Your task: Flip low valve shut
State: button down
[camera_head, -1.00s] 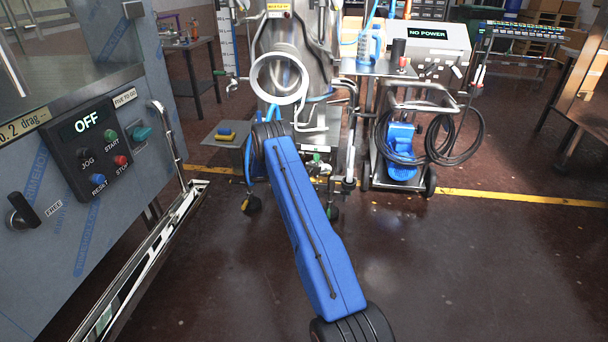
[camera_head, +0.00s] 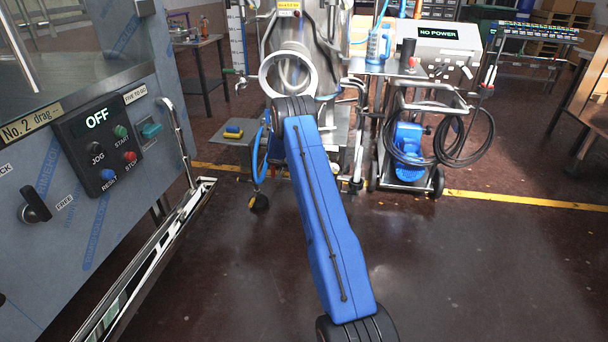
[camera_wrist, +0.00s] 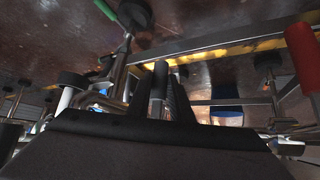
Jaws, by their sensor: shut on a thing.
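The steel tank (camera_head: 310,40) stands behind my blue arm in the head view; its low fittings and my gripper are hidden there. In the wrist view my gripper (camera_wrist: 158,92) has its dark fingers closed around a narrow grey metal piece (camera_wrist: 157,86). I cannot tell for sure whether this piece is the low valve's lever. A green-gripped lever (camera_wrist: 105,10) shows at upper left, and a red grip (camera_wrist: 303,55) at right, both apart from the fingers.
A control console (camera_head: 110,150) with a rail fills the left side. A wheeled cart (camera_head: 410,140) with a blue pump and black hose stands right of the tank. A grey box under a yellow-blue sponge (camera_head: 233,131) is left of my arm. The right foreground floor is clear.

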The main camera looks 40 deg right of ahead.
jog(key=shift+a, duration=0.1)
dwell(0.3)
jog(key=c, duration=1.6)
grip_release()
jog(key=shift+r, duration=0.1)
jog(key=v, duration=1.7)
jog(key=shift+r, duration=0.15)
jog(key=shift+s, duration=0.1)
